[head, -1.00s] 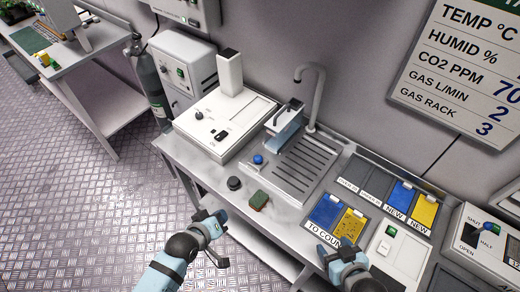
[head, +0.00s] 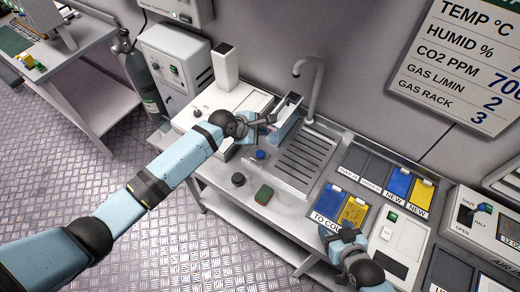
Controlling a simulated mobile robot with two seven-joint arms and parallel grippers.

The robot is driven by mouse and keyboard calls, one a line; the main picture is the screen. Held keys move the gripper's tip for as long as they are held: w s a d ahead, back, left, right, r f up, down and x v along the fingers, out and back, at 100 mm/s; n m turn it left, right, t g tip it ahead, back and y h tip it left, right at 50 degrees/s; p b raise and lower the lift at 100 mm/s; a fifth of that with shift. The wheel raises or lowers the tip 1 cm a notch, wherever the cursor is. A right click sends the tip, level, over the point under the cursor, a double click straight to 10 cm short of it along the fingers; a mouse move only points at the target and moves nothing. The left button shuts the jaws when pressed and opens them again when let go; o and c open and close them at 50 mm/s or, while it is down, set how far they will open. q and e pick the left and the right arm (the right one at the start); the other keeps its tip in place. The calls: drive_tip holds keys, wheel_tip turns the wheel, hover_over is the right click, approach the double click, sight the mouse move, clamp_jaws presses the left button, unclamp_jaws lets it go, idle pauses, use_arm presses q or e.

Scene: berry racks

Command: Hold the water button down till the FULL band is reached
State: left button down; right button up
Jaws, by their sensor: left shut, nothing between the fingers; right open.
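The blue water button (head: 261,155) stands on the front left of the metal sink unit and looks uncovered. A clear box-shaped container with blue sides (head: 287,121) sits under the tap (head: 309,90) at the sink's back left. My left gripper (head: 272,118) is shut and empty, reaching in from the left. It is beside the container and behind the button in the picture; I cannot tell whether it touches the container. A FULL band cannot be made out. My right gripper (head: 326,234) is open and empty at the front edge near the TO COUNT tray.
A black knob (head: 238,179) and a green sponge (head: 264,194) lie on the counter front. The ribbed drainboard (head: 302,160) is clear. A white device (head: 210,104) stands left, partly behind my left arm. Blue and yellow cards (head: 398,183) lie in slots at right.

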idle(0.3)
use_arm(q)
drive_tip(key=b, duration=0.8)
hover_over(260, 154)
wheel_tip(260, 154, down, 8)
drive_tip(key=shift+d+r, duration=0.1)
drive_tip(key=shift+d, duration=0.05)
use_arm(e)
drive_tip(key=shift+n, duration=0.3)
drive_tip(key=f, duration=0.4)
drive_tip(key=a+f, duration=0.1)
drive_tip(key=f, duration=0.1)
drive_tip(key=shift+f, duration=0.1)
use_arm(q)
drive_tip(key=shift+f, duration=0.5)
use_arm(e)
drive_tip(key=shift+w+a+r+y, duration=0.1)
drive_tip(key=shift+a+r+y, duration=0.1)
drive_tip(key=shift+y, duration=0.1)
drive_tip(key=shift+d+f, duration=0.2)
drive_tip(key=shift+f, duration=0.1)
drive_tip(key=shift+a+r, duration=0.1)
drive_tip(key=shift+r, duration=0.15)
drive_tip(key=shift+f, duration=0.2)
